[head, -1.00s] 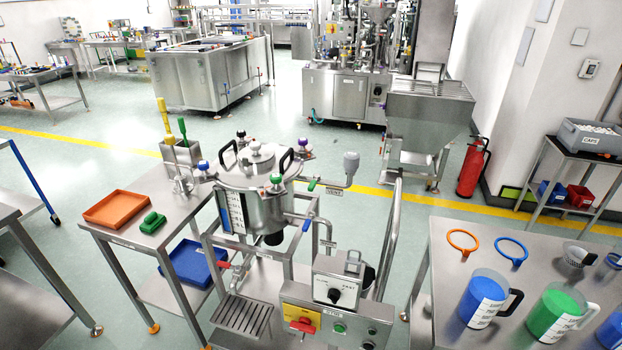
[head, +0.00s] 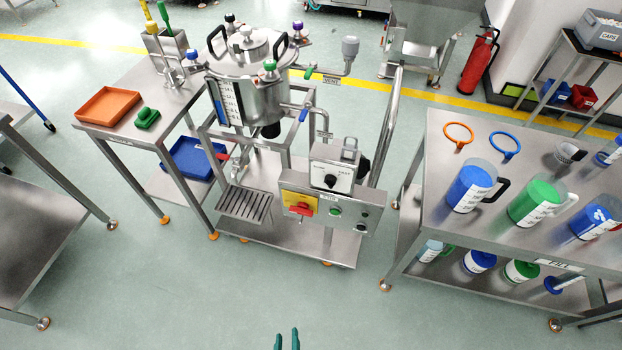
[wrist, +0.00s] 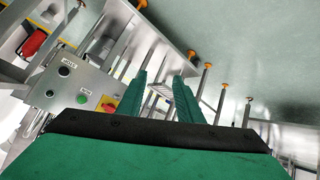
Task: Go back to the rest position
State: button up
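My gripper (head: 288,340) shows as two green fingertips at the bottom edge of the head view, over bare floor. In the wrist view my gripper (wrist: 160,98) has its two green fingers apart, with nothing between them. It is clear of the steel vessel stand (head: 335,210), which is ahead of it. The rest of my arm is out of sight in the head view.
A table with an orange tray (head: 108,106) stands left of the vessel (head: 250,85). A table with blue and green jugs (head: 536,202) stands at right. Another steel table (head: 45,210) is at far left. The floor (head: 180,290) in front is clear.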

jog(key=s+d+r+m+t, duration=0.1)
jog(key=d+r+t, duration=0.1)
jog(key=r, duration=0.7)
jog(key=s+d+r+m+t, duration=0.1)
jog(key=s+d+r+m, duration=0.1)
jog(key=r, duration=0.8)
jog(key=s+d+r+m+t, duration=0.2)
jog(key=d+r, duration=0.1)
jog(key=r, duration=0.6)
jog(key=shift+d+r+t+h, duration=0.15)
jog(key=shift+r+t+h, duration=0.15)
jog(key=shift+r, duration=0.1)
